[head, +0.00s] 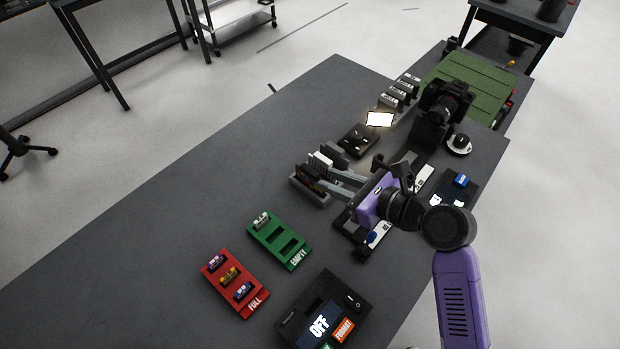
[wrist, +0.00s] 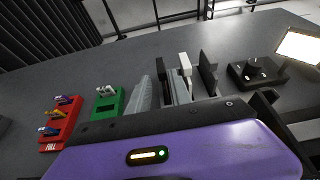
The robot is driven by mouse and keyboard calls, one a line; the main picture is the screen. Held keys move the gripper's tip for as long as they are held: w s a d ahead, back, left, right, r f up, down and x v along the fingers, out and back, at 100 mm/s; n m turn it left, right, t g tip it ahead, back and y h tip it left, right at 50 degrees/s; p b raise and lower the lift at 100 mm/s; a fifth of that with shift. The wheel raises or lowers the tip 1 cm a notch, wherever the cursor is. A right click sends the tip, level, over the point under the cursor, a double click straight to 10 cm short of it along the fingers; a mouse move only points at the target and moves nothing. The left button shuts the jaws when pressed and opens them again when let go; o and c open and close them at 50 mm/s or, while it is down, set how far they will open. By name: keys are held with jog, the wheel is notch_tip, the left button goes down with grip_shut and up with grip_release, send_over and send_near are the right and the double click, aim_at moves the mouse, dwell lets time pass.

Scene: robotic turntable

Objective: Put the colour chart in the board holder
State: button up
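The board holder (head: 309,194) is a grey slotted rack on the table, left of my gripper in the head view. A dark board with small reddish patches, seemingly the colour chart (head: 307,178), stands at its near side. My gripper (head: 324,176) reaches the holder from the right, its two grey fingers around or beside that board. In the wrist view the fingers (wrist: 162,92) have a narrow gap with a thin upright edge in it. I cannot tell whether they press on it. A white board (wrist: 186,66) and a dark board (wrist: 207,74) stand to the right.
A green tray (head: 280,240), a red tray (head: 236,284) and a black box reading OFF (head: 318,310) lie at the near side. A black device (head: 357,140), a lit panel (head: 380,119) and a camera (head: 445,103) stand beyond. The table's left part is clear.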

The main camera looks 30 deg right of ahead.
aim_at(312, 171)
jog(key=shift+x, duration=1.25)
jog(key=shift+p+x, duration=0.4)
jog(key=shift+x, duration=2.25)
jog(key=shift+w+r, duration=0.1)
jog(key=shift+r, duration=0.05)
grip_shut()
